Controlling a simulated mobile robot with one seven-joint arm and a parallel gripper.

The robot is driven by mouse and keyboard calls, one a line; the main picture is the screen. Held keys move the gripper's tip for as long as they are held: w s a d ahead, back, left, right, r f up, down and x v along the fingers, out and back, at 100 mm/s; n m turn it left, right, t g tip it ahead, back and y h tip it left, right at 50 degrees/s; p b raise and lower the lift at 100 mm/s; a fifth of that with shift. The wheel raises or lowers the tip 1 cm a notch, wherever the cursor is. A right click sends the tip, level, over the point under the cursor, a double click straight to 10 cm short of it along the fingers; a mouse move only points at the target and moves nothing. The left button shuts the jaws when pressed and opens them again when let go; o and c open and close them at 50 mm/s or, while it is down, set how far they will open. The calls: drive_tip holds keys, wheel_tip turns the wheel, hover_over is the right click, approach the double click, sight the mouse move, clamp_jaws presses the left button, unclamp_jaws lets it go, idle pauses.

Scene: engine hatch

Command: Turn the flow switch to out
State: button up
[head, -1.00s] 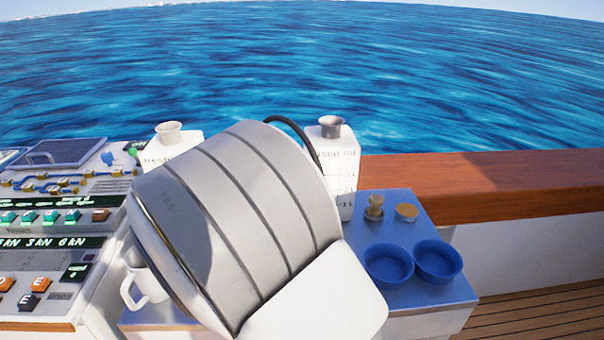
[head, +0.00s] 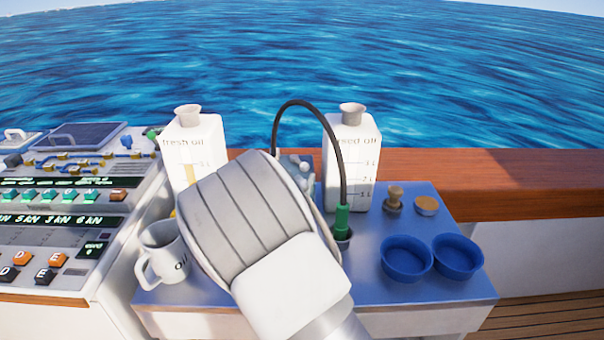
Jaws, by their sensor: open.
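I cannot make out the flow switch in the head view. A grey fitting (head: 298,166), partly hidden behind my arm, stands between two white oil containers; I cannot tell whether it carries the switch. A black hose (head: 307,104) arches from near this fitting to a green-ended nozzle (head: 342,222) in a holder on the blue-topped bench. My own white and grey arm fills the lower middle of the picture and covers part of the bench. My gripper's fingers do not show; they are hidden by the arm or out of frame.
The fresh oil container (head: 200,150) and used oil container (head: 350,150) stand at the back. An oil mug (head: 163,252) stands left of my arm. Two blue bowls (head: 406,259) (head: 458,257), a brass knob (head: 394,197) and a control panel (head: 60,225) flank the arm.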

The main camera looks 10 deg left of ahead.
sight(303, 168)
drive_tip(key=shift+w, duration=2.05)
drive_tip(key=shift+c, duration=0.2)
clamp_jaws()
